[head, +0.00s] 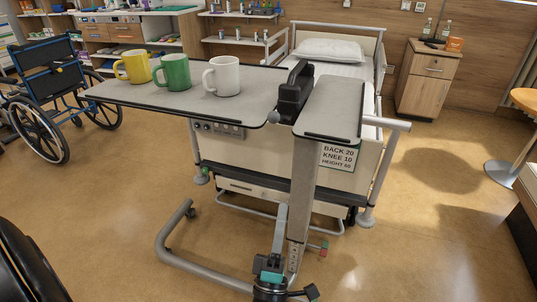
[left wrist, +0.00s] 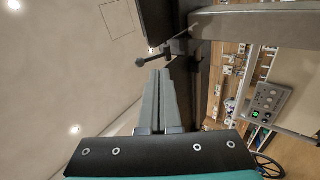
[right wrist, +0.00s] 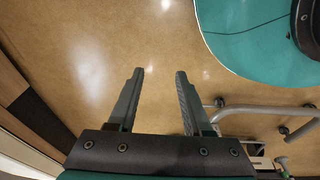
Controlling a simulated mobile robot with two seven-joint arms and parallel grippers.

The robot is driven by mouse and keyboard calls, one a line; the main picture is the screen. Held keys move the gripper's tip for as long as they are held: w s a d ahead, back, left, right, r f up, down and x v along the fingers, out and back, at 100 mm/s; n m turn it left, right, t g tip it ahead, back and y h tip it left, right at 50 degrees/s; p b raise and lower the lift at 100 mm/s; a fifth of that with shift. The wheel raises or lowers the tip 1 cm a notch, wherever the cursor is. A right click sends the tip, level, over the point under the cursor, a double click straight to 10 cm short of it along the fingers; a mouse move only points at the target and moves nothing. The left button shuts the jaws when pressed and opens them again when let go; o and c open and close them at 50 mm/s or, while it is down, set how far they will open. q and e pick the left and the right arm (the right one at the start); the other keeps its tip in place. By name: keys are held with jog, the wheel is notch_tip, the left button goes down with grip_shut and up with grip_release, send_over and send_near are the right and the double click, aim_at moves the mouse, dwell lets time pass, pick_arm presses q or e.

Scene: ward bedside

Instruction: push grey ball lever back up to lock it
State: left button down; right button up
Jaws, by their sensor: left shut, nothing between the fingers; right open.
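The overbed table has two grey tops, a wide left one (head: 180,95) and a narrow right one (head: 335,108). A black housing (head: 293,92) stands between them. The grey ball lever (head: 274,117) shows at the housing's lower left, by the front edge. In the left wrist view the ball (left wrist: 140,62) looks dark, on a short rod under the table. My left gripper (head: 282,208) is shut and empty, pointing up below the lever. Its fingertips (left wrist: 158,71) are close to the ball; contact is not clear. My right gripper (right wrist: 160,72) is open and empty above the floor.
Yellow (head: 136,66), green (head: 175,72) and white (head: 222,76) mugs stand on the left top. A bed (head: 250,158) is behind, with a control panel (left wrist: 270,100) on its end. The table's post (head: 303,190) is just right of my left gripper.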

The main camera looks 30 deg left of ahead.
pick_arm(q)
notch_tip(320, 180, up, 3)
jog(key=s+a+n+y, duration=0.1)
jog(key=a+n+y, duration=0.1)
jog(key=n+y, duration=0.2)
send_near(278, 118)
jog(key=w+a+r, duration=0.3)
jog(key=shift+w+r+y, duration=0.3)
jog(key=shift+w, duration=0.15)
pick_arm(e)
jog(key=shift+w+d+f, duration=0.2)
jog(key=shift+d+f, duration=0.05)
jog(key=shift+f, duration=0.3)
pick_arm(q)
jog(key=shift+p, duration=0.3)
pick_arm(e)
jog(key=shift+r, duration=0.15)
